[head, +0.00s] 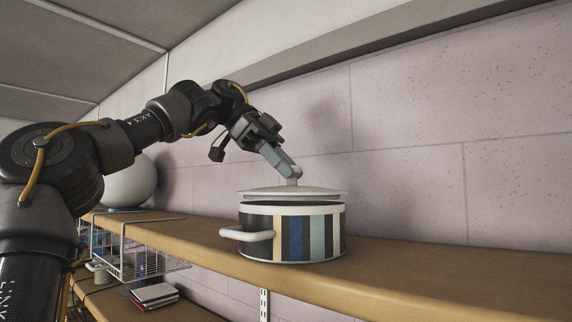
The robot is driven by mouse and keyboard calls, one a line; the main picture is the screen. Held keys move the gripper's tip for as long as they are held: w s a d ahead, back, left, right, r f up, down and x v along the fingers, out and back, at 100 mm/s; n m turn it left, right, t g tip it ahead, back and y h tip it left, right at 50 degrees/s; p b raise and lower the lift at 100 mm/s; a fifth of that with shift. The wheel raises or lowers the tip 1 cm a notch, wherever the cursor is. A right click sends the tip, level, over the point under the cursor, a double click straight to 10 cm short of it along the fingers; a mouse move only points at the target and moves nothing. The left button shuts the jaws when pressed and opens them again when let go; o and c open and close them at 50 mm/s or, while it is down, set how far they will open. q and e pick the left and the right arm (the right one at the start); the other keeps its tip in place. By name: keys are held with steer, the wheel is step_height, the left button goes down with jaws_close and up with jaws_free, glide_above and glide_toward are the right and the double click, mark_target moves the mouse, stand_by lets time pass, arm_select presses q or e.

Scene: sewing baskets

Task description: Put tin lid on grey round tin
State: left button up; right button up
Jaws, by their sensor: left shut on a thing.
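The round tin (325,235) looks like a pot with dark, blue, cream and white vertical stripes, a pale rim and a white side handle (247,235). It stands upright on the wooden shelf. The pale lid (270,192) with a small knob is level directly over the tin's mouth. My right gripper is not in view.
The wooden shelf (430,270) is clear to the right of the tin. A lilac block wall (410,135) stands close behind. At left are a large pale round object (130,188), a wire basket (150,262) and, lower down, a small stack of books (155,296).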

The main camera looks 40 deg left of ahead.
arm_select(q)
steer(key=shift+w, duration=0.1)
stand_by(0.3)
steer(key=shift+p, duration=0.45)
steer(key=shift+f+b, duration=0.45)
steer(key=shift+f, duration=0.25)
steer(key=o, duration=1)
steer(key=shift+p+v, duration=0.35)
steer(key=shift+v, duration=3.45)
